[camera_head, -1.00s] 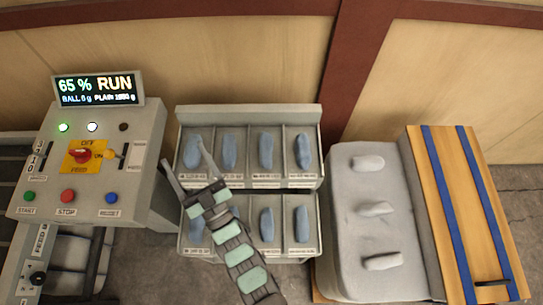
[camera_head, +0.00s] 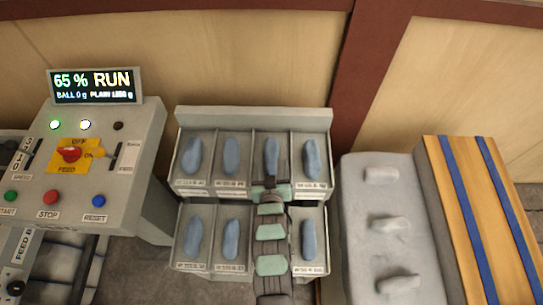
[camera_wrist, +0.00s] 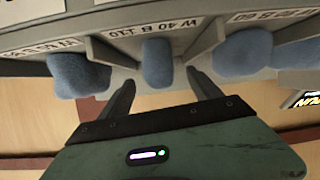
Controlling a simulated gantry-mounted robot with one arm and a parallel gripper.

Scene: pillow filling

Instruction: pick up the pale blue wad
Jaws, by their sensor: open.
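Several blue wads stand upright in a grey two-row rack (camera_head: 255,113), one to a compartment. They look alike in colour, so I cannot tell which is meant by pale blue. My gripper (camera_head: 270,182) is at the third compartment from the left in the upper row, at the lower end of its wad (camera_head: 271,156). In the wrist view, my open fingers (camera_wrist: 160,78) stand on either side of that wad (camera_wrist: 158,62), with gaps on both sides. My arm hides most of the lower-row compartment below.
Thin dividers and neighbouring wads (camera_wrist: 242,53) are close to the fingers. A control console (camera_head: 75,175) reading 65 % RUN stands left. A grey cushioned block (camera_head: 365,230) with white wads and a wooden board with blue straps (camera_head: 460,210) stand right.

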